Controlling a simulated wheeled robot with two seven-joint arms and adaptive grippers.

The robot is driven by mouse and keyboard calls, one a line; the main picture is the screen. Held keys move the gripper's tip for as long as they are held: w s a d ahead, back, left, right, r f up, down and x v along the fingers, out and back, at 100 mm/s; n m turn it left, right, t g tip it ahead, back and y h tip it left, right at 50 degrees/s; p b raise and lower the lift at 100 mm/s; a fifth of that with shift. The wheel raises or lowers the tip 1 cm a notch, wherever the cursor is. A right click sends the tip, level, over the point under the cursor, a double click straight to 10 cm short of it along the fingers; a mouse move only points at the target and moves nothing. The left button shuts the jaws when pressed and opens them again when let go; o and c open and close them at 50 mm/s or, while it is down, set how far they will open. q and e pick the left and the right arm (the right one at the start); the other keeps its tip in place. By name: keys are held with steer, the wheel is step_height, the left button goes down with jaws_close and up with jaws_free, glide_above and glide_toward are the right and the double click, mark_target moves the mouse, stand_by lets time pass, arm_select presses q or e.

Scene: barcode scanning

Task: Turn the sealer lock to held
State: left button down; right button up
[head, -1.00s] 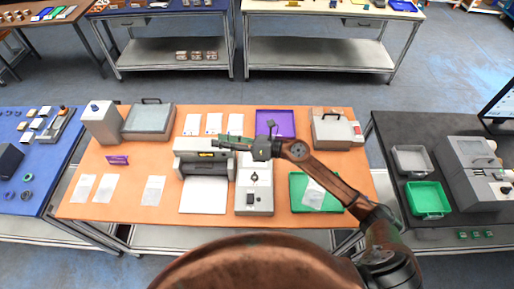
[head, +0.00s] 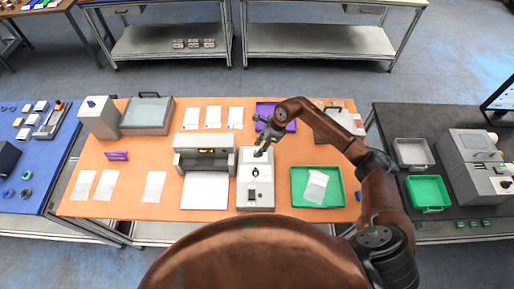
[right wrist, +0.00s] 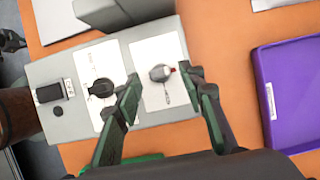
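The grey control box (head: 255,199) stands on the orange table, right of a grey machine (head: 190,160) with a white plate in front. In the right wrist view its top has a black round knob (right wrist: 101,89) on one white panel and a small silver knob with a red mark (right wrist: 158,73) on another. I cannot tell for certain which is the lock. My right gripper (head: 262,150) is over the box's far end. In the right wrist view its open fingers (right wrist: 162,80) are on either side of the silver knob; contact is not clear. My left gripper is out of view.
A green tray (head: 298,197) with a white packet lies right of the box, and a purple tray (head: 291,126) lies behind. White packets lie on the left and at the back. A grey lidded box (head: 147,115) stands at the back left.

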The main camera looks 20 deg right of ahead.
steer(key=shift+x, duration=0.85)
steer(key=shift+c, duration=0.4)
jaws_close()
